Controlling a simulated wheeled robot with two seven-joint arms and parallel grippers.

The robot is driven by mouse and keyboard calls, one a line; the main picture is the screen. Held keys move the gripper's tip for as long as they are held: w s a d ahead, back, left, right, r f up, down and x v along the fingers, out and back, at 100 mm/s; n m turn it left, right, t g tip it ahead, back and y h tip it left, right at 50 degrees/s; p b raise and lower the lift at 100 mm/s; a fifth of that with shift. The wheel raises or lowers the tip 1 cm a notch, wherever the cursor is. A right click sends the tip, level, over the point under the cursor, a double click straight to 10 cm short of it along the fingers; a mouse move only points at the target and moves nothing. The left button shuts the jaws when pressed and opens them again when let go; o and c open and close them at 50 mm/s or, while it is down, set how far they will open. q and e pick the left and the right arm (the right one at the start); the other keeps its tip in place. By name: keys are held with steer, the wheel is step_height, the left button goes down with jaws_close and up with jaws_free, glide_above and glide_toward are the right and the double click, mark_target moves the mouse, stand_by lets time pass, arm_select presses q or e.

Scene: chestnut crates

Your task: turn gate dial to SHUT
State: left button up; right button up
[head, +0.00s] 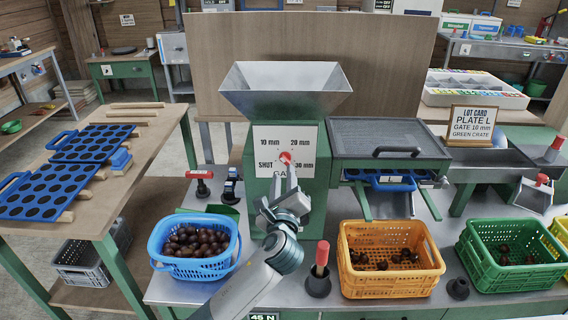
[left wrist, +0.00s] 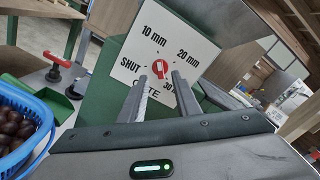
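The gate dial (head: 285,158) is a small red knob in the middle of a white plate (head: 265,139) on the green hopper stand. The plate reads SHUT at left, 10 mm upper left, 20 mm upper right and 30 mm at right. In the left wrist view the dial (left wrist: 160,68) shows a whitish mark on its face; I cannot tell which label it points to. My left gripper (head: 287,179) is just below and in front of the dial. Its fingers (left wrist: 161,80) are apart, with the dial seen between their tips; contact is unclear. My right gripper is not in view.
A blue basket of chestnuts (head: 166,265) stands left of my left arm. An orange crate (head: 390,285) and a green crate (head: 512,277) stand at right. A red-handled tool (head: 322,257) stands upright near the arm. The grey hopper (head: 286,88) is above the plate.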

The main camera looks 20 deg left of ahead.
mark_target(284, 161)
arm_select(q)
steer(key=x, duration=0.6)
steer(key=shift+w+f, duration=0.1)
steer(key=shift+w, duration=0.15)
steer(key=shift+w+a, duration=0.1)
steer(key=c, duration=0.7)
steer(key=shift+o, duration=0.2)
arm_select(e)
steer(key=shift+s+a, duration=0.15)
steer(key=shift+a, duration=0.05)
